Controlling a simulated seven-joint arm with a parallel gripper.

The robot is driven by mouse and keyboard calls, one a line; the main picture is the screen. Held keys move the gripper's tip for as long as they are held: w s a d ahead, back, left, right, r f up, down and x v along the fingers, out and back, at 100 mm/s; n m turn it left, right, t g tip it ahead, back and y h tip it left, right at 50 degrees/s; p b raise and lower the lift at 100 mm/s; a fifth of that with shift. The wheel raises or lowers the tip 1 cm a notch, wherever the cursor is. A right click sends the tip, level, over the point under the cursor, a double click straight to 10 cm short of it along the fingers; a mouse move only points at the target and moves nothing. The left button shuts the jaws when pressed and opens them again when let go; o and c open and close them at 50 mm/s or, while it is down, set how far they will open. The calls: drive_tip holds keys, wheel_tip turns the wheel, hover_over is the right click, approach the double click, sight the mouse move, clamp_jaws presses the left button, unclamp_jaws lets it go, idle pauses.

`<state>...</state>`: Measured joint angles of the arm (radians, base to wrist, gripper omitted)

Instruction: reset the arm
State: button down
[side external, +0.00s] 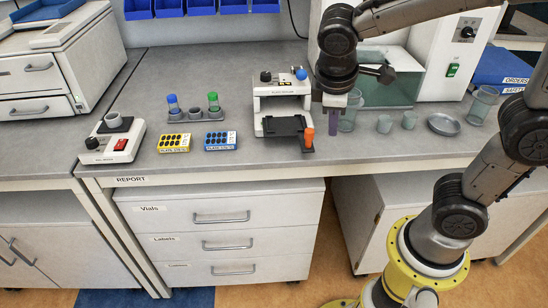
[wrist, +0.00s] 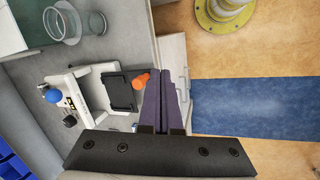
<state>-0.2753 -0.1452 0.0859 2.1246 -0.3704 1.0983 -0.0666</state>
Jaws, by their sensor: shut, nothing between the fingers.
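My gripper (side external: 334,127) hangs from my arm over the front right part of the bench, just right of the tablet press. In the wrist view its two purple fingers (wrist: 166,75) are closed together with nothing between them. The white and black press (side external: 282,103) stands on the bench, with a blue knob on top and a black plate in front. It also shows in the wrist view (wrist: 85,92). An orange-capped piece (side external: 307,138) is at the plate's right edge, left of my gripper. It lies beside the fingers in the wrist view (wrist: 141,81).
Left are yellow (side external: 174,143) and blue (side external: 220,140) well blocks, a vial rack (side external: 194,115) and a small white device (side external: 113,139).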

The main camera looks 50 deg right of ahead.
drive_tip(key=s+r+m+t+y, duration=0.2)
drive_tip(key=s+m+t+y, duration=0.1)
drive_tip(key=s, duration=0.7)
drive_tip(key=m+t, duration=0.1)
drive_tip(key=m, duration=0.1)
drive_tip(key=shift+s+d+r+m+y, duration=0.2)
drive_tip(key=shift+s+m+y, duration=0.1)
drive_tip(key=shift+s+m, duration=0.1)
